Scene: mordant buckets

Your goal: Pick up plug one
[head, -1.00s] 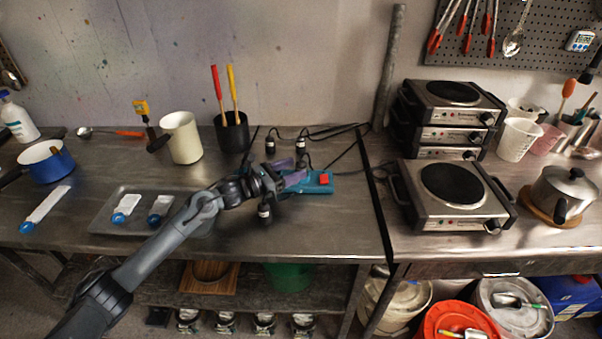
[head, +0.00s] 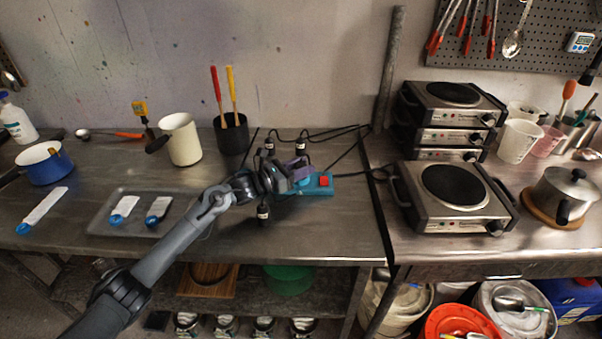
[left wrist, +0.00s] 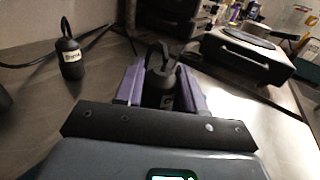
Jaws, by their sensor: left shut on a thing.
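My left gripper (head: 299,174) is above the teal power strip (head: 322,187) with a red switch. In the left wrist view its purple fingers (left wrist: 160,88) are shut on a black plug (left wrist: 161,86), which stands upright between them with its cable looping from the top. The lower part of this plug and most of its label are hidden, so I cannot read its number. Another black plug with a pale label (left wrist: 71,58) stands apart at the left of the wrist view. In the head view two black plugs (head: 269,146) (head: 301,146) stand behind the gripper and one (head: 263,213) in front.
A black cup with red and yellow handled tools (head: 231,135) and a white pitcher (head: 181,139) stand behind my arm. A hot plate (head: 452,190) is to the right, with stacked ones behind. Black cables run along the back. The front of the left table is clear.

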